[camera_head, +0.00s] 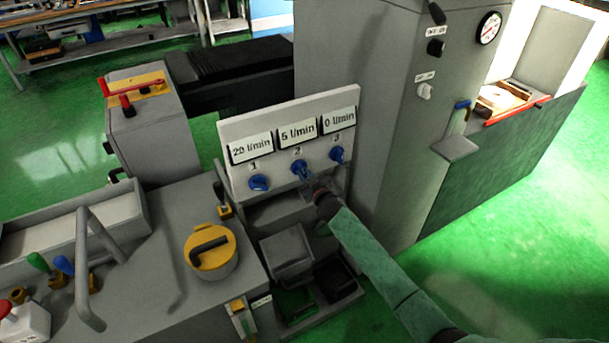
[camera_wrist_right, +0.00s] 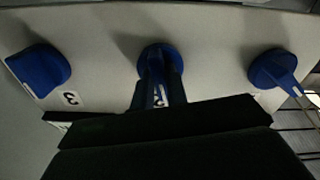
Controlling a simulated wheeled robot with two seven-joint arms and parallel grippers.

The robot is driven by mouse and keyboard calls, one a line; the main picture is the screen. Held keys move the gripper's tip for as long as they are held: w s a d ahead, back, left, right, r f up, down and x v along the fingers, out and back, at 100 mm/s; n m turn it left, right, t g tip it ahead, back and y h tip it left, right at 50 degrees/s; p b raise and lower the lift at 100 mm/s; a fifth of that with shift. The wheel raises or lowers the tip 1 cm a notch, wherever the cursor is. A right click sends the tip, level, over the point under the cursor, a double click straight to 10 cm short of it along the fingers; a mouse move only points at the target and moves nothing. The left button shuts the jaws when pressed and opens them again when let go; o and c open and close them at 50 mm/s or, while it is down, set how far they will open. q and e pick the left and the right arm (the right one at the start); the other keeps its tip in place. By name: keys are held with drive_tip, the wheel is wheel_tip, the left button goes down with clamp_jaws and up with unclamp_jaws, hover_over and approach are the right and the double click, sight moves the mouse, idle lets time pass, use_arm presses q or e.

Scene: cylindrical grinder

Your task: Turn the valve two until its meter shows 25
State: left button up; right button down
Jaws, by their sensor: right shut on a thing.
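The valve panel (camera_head: 231,176) is pale and carries three blue valves numbered 1, 2 and 3. Valve two (camera_head: 298,166) is in the middle, and the meter (camera_head: 298,130) above it reads 5 l/min. My right gripper (camera_head: 304,174) is at valve two, reaching it from below and shut on its blue knob. In the right wrist view the fingers (camera_wrist_right: 160,85) close on the middle blue knob (camera_wrist_right: 160,52), partly covering it. My left gripper is not in view.
Valve one (camera_head: 259,183) is left of valve two under a 20 l/min meter (camera_head: 250,148). Valve three (camera_head: 337,154) is close on the right under a 0 l/min meter (camera_head: 339,119). Grey bins (camera_head: 287,250) lie below the panel. A yellow-lidded part (camera_head: 211,262) stands at lower left.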

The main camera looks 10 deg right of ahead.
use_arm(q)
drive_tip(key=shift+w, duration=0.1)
use_arm(e)
drive_tip(key=shift+n+b, duration=0.35)
drive_tip(key=shift+n, duration=0.25)
drive_tip(key=shift+f+n, duration=0.1)
drive_tip(key=shift+n, duration=0.3)
drive_tip(key=n+b, duration=0.1)
drive_tip(key=n, duration=0.2)
drive_tip(key=shift+b, duration=0.4)
drive_tip(key=n+b, duration=0.1)
drive_tip(key=n, duration=0.3)
drive_tip(key=shift+n, duration=0.4)
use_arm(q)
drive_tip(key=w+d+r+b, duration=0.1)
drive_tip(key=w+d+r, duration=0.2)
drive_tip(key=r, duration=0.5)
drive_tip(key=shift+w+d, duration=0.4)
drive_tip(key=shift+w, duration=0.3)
use_arm(e)
drive_tip(key=shift+n, duration=1.4)
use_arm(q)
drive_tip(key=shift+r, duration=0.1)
use_arm(e)
drive_tip(key=c, duration=1.4)
unclamp_jaws()
